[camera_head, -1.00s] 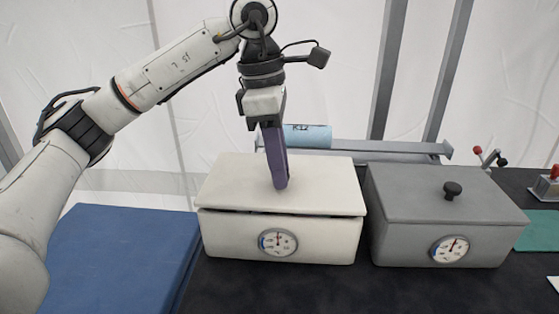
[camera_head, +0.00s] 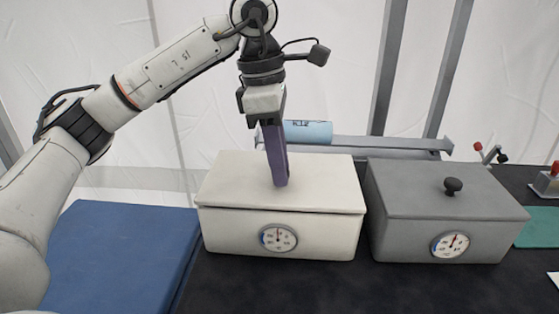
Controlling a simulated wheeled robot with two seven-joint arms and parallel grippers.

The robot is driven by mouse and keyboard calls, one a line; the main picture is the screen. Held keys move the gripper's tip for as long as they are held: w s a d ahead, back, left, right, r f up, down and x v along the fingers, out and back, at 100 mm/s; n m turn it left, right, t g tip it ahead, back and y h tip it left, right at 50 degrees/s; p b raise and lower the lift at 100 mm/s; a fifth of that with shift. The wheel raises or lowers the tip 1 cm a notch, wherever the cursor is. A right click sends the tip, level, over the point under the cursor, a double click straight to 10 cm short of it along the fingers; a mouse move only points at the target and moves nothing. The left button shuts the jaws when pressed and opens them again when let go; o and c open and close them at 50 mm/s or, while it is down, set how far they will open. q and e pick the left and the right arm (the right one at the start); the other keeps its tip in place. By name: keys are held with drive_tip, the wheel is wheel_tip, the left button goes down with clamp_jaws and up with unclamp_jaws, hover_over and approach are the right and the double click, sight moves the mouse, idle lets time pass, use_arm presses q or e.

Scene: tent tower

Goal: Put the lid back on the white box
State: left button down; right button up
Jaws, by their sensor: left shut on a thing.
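The white box (camera_head: 325,237) stands on the dark table with a round dial on its front. Its white lid (camera_head: 325,182) lies on top, level, covering the box, with only a thin dark seam along the front. My left gripper (camera_head: 279,180) points down at the middle of the lid, its purple fingers shut where the lid's knob would be. The knob itself is hidden behind the fingers. My right gripper does not show.
A grey box (camera_head: 450,232) with a dark knob on its lid stands close to the right of the white box. A blue mat (camera_head: 115,255) lies to the left. A light blue roll (camera_head: 308,132) lies behind on a grey rail. Dark table (camera_head: 290,285) is clear in front.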

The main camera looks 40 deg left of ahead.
use_arm(q)
drive_tip(key=shift+f, duration=0.3)
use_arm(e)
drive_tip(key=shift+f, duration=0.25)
use_arm(q)
drive_tip(key=c, duration=1.4)
unclamp_jaws()
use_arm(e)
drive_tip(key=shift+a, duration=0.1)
use_arm(q)
drive_tip(key=r, duration=0.3)
drive_tip(key=r+p, duration=0.1)
drive_tip(key=r, duration=0.2)
drive_tip(key=s+a+r+p, duration=0.1)
drive_tip(key=r, duration=0.3)
drive_tip(key=shift+a+r, duration=0.1)
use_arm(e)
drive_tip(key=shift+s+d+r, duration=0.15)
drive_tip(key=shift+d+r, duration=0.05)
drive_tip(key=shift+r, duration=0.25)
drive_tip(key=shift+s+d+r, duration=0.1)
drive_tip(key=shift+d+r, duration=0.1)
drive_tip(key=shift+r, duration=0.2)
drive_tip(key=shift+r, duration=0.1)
